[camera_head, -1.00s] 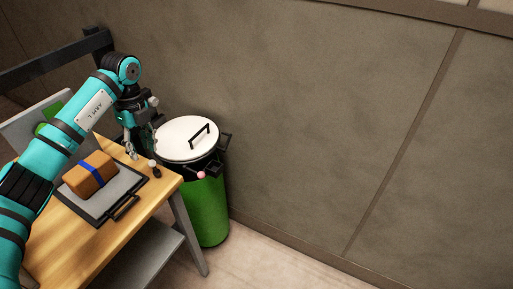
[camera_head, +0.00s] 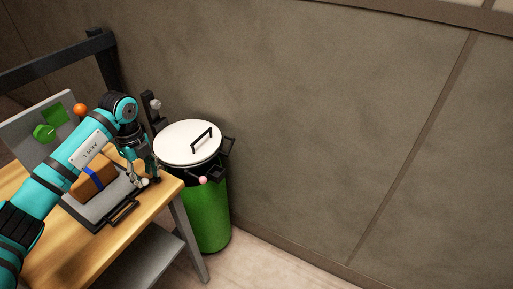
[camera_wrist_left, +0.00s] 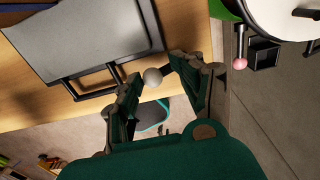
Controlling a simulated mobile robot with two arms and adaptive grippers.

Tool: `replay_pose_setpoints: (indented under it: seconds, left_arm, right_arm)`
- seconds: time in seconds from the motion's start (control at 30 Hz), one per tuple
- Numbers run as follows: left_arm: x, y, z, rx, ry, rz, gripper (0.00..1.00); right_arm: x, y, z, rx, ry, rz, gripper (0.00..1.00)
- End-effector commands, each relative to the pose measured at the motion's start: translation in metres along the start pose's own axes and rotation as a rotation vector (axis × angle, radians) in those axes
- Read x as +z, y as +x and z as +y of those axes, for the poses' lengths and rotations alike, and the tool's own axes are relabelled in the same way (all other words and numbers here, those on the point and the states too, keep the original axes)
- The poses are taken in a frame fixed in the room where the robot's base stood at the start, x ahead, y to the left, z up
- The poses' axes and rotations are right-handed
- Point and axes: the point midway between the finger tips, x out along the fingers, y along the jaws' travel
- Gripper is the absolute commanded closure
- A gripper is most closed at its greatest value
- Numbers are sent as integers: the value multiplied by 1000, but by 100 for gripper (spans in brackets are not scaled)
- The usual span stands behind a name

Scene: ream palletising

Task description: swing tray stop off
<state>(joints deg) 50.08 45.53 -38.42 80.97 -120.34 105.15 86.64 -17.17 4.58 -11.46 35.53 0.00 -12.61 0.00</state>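The tray (camera_head: 103,209) lies on the wooden table with its black handle towards the table's right edge; it also shows in the left wrist view (camera_wrist_left: 85,38). A brown strapped block (camera_head: 88,187) sits on it. The stop shows as a small grey ball knob (camera_wrist_left: 152,76) near the tray handle by the table edge. My left gripper (camera_head: 143,181) is down at the table edge beside the tray. In the left wrist view its fingers (camera_wrist_left: 154,70) are open, one on each side of the knob. Contact cannot be told. My right gripper is out of view.
A green bin (camera_head: 208,215) with a white lid (camera_head: 187,143) and a pink-knobbed pedal or lever (camera_head: 203,180) stands right of the table. A grey panel with green shapes and an orange ball (camera_head: 80,109) stands behind my arm. The wall is beyond.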

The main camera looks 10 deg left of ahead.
Motion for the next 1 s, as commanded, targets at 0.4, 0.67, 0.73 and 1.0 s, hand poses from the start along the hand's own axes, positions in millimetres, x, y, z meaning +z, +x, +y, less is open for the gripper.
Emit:
replay_pose_setpoints:
  seconds: [0.4,0.67,0.73,1.0]
  left_arm:
    - [3,-97,-3,-24,-2,-8,61]
    - [-6,-130,-6,-36,26,12,61]
    - [-17,-124,-15,-68,64,40,61]
    - [-59,-106,-43,-195,197,142,61]
  right_arm:
    - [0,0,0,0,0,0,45]
    - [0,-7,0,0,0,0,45]
    - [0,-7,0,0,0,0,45]
    - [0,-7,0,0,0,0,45]
